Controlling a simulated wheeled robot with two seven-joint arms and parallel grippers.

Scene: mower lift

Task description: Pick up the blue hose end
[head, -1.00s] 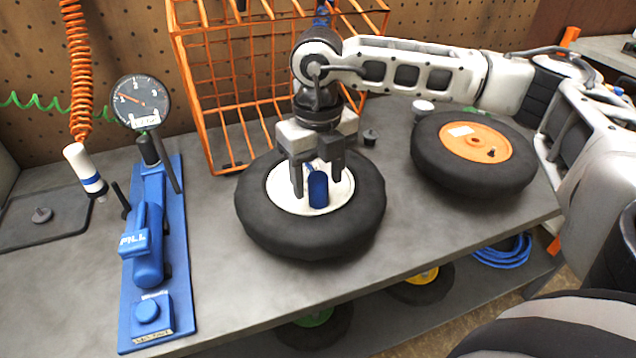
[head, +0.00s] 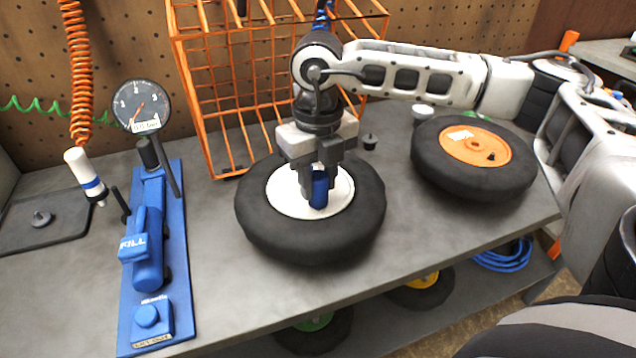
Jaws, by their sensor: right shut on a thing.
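The blue hose end (head: 319,188) is a small blue cylinder over the white hub of the front tyre (head: 262,226). My right gripper (head: 313,190) reaches down over that hub and is shut on the blue hose end. Its fingers partly cover the hose end. I cannot tell whether the hose end touches the hub or a valve there. A blue hose part also shows behind my right wrist at the top. My left gripper is not in the head view.
An orange wire cage (head: 222,100) stands behind the tyre. A tyre with an orange hub (head: 480,147) lies to the right. A blue pump stand (head: 150,260) with a gauge (head: 141,103) is at the left, beside a hanging orange coil (head: 78,70). Bare bench lies between stand and tyre.

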